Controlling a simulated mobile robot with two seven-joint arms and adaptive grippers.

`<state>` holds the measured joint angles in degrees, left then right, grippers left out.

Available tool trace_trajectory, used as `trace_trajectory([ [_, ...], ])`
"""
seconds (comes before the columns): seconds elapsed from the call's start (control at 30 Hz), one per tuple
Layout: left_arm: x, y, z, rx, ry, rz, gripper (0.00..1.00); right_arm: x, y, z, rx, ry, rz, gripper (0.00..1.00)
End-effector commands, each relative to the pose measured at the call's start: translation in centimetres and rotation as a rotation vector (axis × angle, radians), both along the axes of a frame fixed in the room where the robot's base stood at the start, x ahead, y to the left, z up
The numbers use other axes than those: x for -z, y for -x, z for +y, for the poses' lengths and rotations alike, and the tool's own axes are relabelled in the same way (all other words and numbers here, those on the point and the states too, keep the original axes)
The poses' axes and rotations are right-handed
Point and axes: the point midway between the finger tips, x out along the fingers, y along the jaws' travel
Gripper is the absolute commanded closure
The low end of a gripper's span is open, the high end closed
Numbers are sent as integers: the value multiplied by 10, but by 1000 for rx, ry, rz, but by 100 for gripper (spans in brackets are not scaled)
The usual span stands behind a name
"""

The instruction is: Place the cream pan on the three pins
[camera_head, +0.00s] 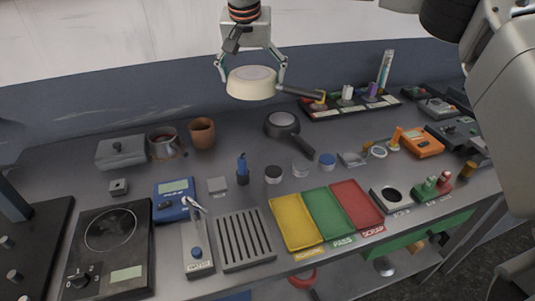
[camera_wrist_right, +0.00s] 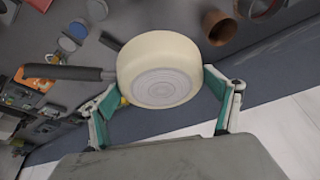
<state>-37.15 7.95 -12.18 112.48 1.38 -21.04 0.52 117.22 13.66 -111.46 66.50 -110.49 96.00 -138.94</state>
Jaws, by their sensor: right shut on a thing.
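The cream pan (camera_head: 252,88) is in the air above the back of the bench. It is bottom up, its ringed grey base facing my right gripper, and its dark handle (camera_head: 299,91) points right. My right gripper (camera_head: 251,78) comes down from above and is shut on the pan's round body, one finger on each side. In the right wrist view the pan (camera_wrist_right: 140,58) fills the middle between the fingers, its handle (camera_wrist_right: 70,73) to the left. I cannot make out the three pins for certain. My left gripper is not in view.
A dark pan (camera_head: 282,119) stands on the bench below the held pan. A rack (camera_head: 335,112) with coloured items is behind its handle. Yellow, green and red trays (camera_head: 357,203) are in front.

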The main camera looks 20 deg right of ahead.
Motion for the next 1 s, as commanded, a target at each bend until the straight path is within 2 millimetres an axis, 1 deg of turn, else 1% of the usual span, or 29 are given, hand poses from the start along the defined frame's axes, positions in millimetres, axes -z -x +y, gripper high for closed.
trace_trajectory([
  [0.23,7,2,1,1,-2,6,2,57,1,0,-1,1,6,41],
  [0.5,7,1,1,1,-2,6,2,120,1,0,0,-1,5,41],
  [0.63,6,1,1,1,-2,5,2,141,0,0,0,-2,2,41],
  [0.7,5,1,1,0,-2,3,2,148,0,0,0,0,1,41],
  [0.87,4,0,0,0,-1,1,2,156,0,0,1,-1,1,41],
  [1.0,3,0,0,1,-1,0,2,173,0,0,-1,1,2,41],
])
